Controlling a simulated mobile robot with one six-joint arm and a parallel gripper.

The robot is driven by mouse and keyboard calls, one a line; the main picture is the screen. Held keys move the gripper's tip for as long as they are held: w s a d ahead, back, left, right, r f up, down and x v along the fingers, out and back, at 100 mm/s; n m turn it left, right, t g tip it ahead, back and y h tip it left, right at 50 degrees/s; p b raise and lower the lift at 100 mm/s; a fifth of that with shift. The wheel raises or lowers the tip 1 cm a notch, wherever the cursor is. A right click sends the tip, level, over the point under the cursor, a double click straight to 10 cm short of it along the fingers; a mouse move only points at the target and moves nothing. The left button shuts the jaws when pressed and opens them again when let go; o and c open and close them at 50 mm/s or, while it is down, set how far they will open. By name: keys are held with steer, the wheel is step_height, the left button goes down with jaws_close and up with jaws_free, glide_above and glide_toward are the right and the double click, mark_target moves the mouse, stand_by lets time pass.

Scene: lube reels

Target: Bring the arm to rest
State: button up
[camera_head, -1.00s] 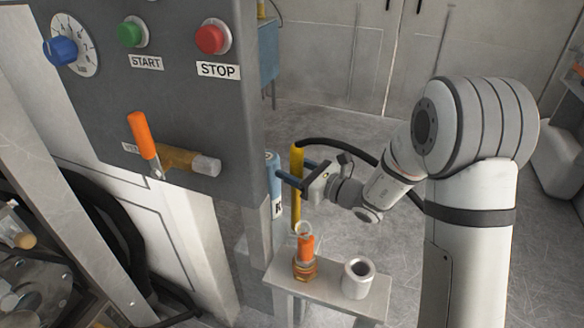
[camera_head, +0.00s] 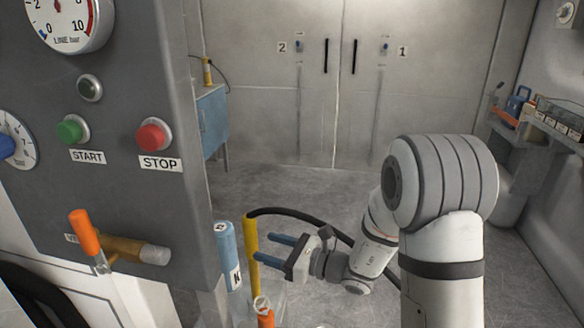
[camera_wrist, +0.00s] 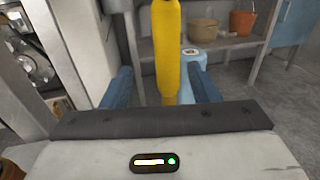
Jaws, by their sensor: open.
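My gripper (camera_head: 268,249) is open, with its two blue fingers pointing left in the head view. In the wrist view the fingers (camera_wrist: 160,88) stand wide apart. An upright yellow post or handle (camera_head: 251,262) with a black hose at its top is just beyond the fingertips in the head view. In the wrist view the yellow piece (camera_wrist: 167,45) appears between the fingers; I cannot tell whether it touches either one. A blue cylinder with a label (camera_head: 229,254) stands left of it. My arm is bent, with the forearm reaching down and left.
A grey control panel (camera_head: 150,60) with START and STOP buttons and an orange-handled valve (camera_head: 85,233) stands at the left. An orange-topped fitting (camera_head: 266,318) shows at the bottom edge. Open floor (camera_head: 290,190) lies ahead, before double doors (camera_head: 340,90).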

steer(key=s+d+r+n+g+h+p, duration=0.3)
steer(key=s+r+n+g+p, duration=0.1)
steer(key=s+r+n+p, duration=0.4)
steer(key=s+d+r+n+g+h+p, duration=0.25)
steer(key=s+r+n+g+p, duration=0.2)
steer(key=s+r+p, duration=0.4)
steer(key=s+d+r+n+t+h+p, duration=0.2)
steer(key=d+r+n+h+p, duration=0.2)
steer(key=d+r, duration=0.3)
steer(key=s+d+r+n+t+h+p, duration=0.2)
steer(key=s+d+r+n+h+p, duration=0.1)
steer(key=d+r+n+h+p, duration=0.2)
steer(key=d+r+h+p, duration=0.1)
steer(key=d+r+h, duration=0.1)
steer(key=d+r, duration=0.1)
steer(key=shift+d+t, duration=0.35)
steer(key=shift+d, duration=0.5)
steer(key=shift+n, duration=0.25)
steer(key=shift+c, duration=0.4)
